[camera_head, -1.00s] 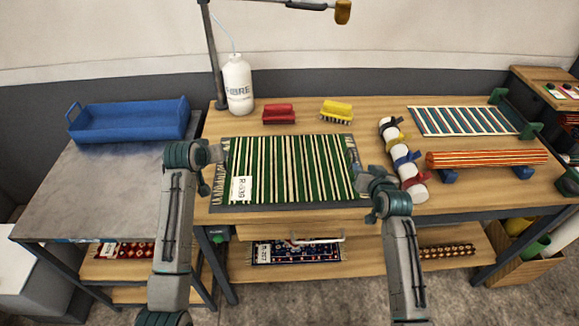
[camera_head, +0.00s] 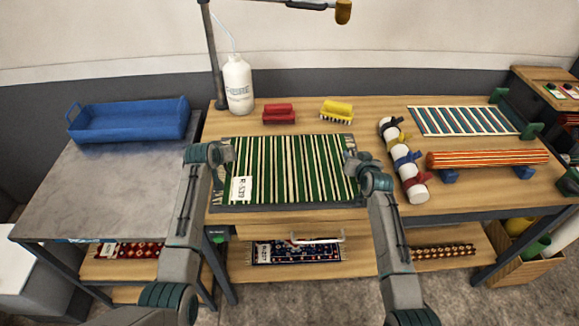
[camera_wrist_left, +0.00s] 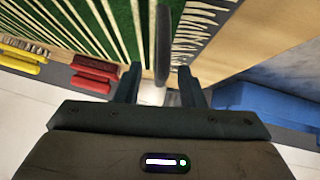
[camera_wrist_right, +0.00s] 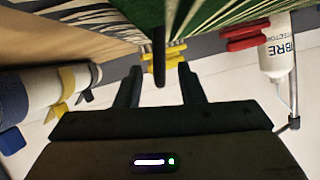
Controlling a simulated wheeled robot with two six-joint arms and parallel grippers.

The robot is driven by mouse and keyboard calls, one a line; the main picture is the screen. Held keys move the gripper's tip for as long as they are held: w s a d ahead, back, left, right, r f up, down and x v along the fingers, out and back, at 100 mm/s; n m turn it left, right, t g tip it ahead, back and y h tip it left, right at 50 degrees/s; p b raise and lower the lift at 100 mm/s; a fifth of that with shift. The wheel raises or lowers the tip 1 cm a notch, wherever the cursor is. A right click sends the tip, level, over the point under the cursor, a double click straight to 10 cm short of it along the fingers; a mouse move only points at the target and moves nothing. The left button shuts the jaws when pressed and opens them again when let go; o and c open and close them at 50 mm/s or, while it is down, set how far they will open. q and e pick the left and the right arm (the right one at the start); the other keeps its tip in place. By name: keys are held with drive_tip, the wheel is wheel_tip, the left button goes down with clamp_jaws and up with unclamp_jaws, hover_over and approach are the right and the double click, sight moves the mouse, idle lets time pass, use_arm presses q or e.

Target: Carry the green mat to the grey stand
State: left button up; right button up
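The green mat (camera_head: 290,168), striped cream with a white label, lies flat on a dark board (camera_head: 290,208) on the wooden table. My left gripper (camera_head: 231,152) is at the mat's left side. In the left wrist view its fingers (camera_wrist_left: 158,72) are apart, with a thin grey upright bar (camera_wrist_left: 163,45) showing between them. My right gripper (camera_head: 349,158) is at the mat's right side. In the right wrist view its fingers (camera_wrist_right: 157,70) are apart, with a dark bar (camera_wrist_right: 159,50) between them. Contact cannot be told. The grey stand (camera_head: 120,185) is at the left.
A blue tray (camera_head: 130,121) sits at the back of the grey stand. A white bottle (camera_head: 238,85), a red brush (camera_head: 279,114) and a yellow brush (camera_head: 337,110) stand behind the mat.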

use_arm(q)
drive_tip(key=shift+w+f, duration=0.2)
use_arm(e)
drive_tip(key=shift+w+f, duration=0.1)
drive_tip(key=shift+w, duration=0.2)
use_arm(q)
clamp_jaws()
use_arm(e)
clamp_jaws()
